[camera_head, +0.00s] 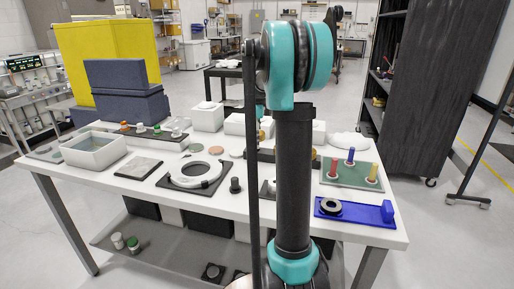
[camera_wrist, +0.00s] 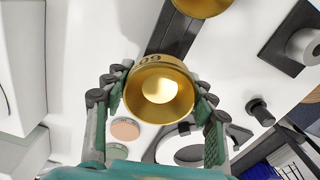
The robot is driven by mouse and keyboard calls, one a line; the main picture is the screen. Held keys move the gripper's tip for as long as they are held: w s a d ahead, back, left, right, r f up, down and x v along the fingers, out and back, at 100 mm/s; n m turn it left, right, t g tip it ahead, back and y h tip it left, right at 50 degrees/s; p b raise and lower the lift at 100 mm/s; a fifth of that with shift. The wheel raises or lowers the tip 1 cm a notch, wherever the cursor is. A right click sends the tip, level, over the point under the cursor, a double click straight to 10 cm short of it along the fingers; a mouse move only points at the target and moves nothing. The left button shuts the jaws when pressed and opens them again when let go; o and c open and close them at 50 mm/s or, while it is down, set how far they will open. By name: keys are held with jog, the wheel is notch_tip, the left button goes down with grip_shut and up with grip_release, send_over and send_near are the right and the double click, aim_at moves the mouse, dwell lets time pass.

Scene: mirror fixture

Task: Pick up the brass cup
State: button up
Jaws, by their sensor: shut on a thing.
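The brass cup (camera_wrist: 160,92) fills the middle of the wrist view, its round open mouth facing the camera. Dark digits show on its far outer side. My gripper (camera_wrist: 158,97) has a finger on each side of the cup and is shut on it. Whether the cup's base touches anything below is hidden. A second brass piece (camera_wrist: 200,5) is cut off at the top edge, by a dark bar (camera_wrist: 175,32). In the head view my arm hides most of the gripper, and I cannot make out the held cup there.
The white table (camera_head: 135,190) carries a white ring on a dark plate (camera_head: 165,182), a green board (camera_head: 350,177) with coloured pegs, and a blue plate (camera_head: 350,212) with a dark ring. A small dark knob (camera_head: 235,185) stands near the front.

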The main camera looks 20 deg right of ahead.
notch_tip(320, 180, up, 15)
dwell(0.5)
